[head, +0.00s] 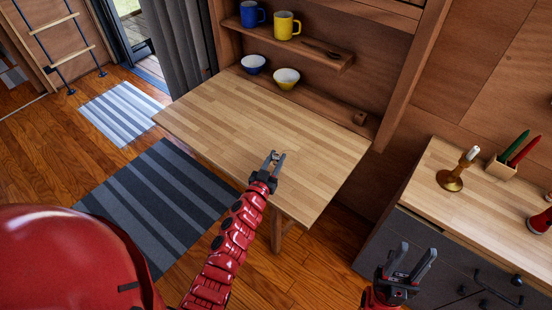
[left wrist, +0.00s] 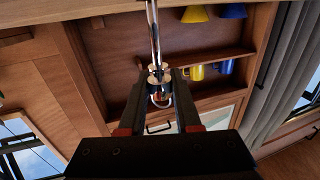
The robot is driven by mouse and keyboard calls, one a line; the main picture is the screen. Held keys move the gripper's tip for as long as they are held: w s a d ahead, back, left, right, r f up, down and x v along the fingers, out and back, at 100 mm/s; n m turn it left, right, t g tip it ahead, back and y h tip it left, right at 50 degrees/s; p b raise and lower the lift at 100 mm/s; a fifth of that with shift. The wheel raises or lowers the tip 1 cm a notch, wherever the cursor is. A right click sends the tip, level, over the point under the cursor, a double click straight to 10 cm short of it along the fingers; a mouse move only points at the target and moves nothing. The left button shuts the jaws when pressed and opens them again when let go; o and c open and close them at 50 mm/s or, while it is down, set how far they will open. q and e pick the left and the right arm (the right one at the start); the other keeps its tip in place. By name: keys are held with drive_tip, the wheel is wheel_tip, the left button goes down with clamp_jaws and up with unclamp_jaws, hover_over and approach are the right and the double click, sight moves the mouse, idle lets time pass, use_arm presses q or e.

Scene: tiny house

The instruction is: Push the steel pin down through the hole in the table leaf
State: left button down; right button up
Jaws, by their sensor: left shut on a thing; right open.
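The table leaf (head: 215,120) is a pale wooden board standing out from the wall unit. My left gripper (head: 274,158) is over its near right part, shut on the steel pin. In the left wrist view, which is upside down, the pin (left wrist: 153,30) is a shiny rod with a ring at one end, held between the fingers (left wrist: 160,85). Its shaft runs toward the leaf (left wrist: 60,12) at the top edge. The hole is not visible, and I cannot tell whether the pin tip is in it. My right gripper (head: 416,252) is open and empty, in front of the dark cabinet.
Bowls (head: 286,78) stand behind the leaf, with mugs (head: 286,25) on the shelf above. A cabinet (head: 480,215) at the right carries a candle holder (head: 450,180) and a box of coloured candles (head: 502,167). The leaf's top is otherwise clear.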

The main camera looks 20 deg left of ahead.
use_arm(q)
drive_tip(key=shift+f+b, duration=2.4)
drive_tip(key=shift+f, duration=0.45)
drive_tip(key=c, duration=0.5)
unclamp_jaws()
drive_tip(key=shift+s, duration=0.1)
drive_tip(key=s, duration=0.5)
drive_tip(key=s+a+b, duration=0.1)
drive_tip(key=s, duration=0.5)
drive_tip(key=s+b, duration=0.1)
drive_tip(key=s, duration=0.5)
drive_tip(key=shift+s+a, duration=0.1)
drive_tip(key=shift+a, duration=0.15)
